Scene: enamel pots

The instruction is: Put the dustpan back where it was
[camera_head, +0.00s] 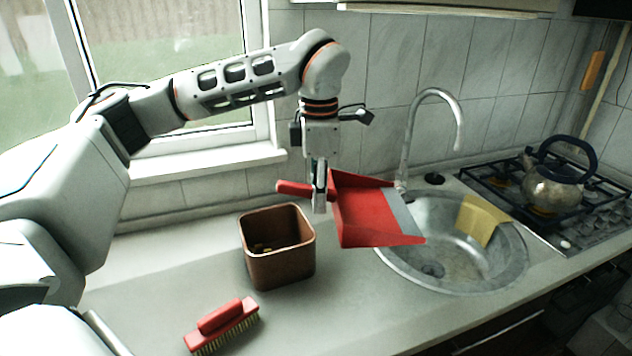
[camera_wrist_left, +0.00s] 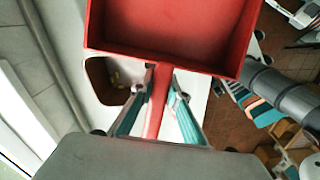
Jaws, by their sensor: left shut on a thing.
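The red dustpan (camera_head: 368,212) hangs in the air above the counter, between the brown bin and the sink. My left gripper (camera_head: 319,200) is shut on its handle, with the pan part to the right of the fingers. In the left wrist view the dustpan (camera_wrist_left: 170,35) fills the top, and its handle runs down between the two fingertips of my left gripper (camera_wrist_left: 160,85). A red brush (camera_head: 222,325) with pale bristles lies on the counter at the front. My right gripper is not in view.
A square brown bin (camera_head: 280,262) with small bits inside stands on the counter (camera_head: 340,310). A round steel sink (camera_head: 450,265) with a tall tap (camera_head: 412,130) and a yellow cloth (camera_head: 484,218) is at the right. A kettle (camera_head: 553,185) stands on the stove. The counter left of the bin is clear.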

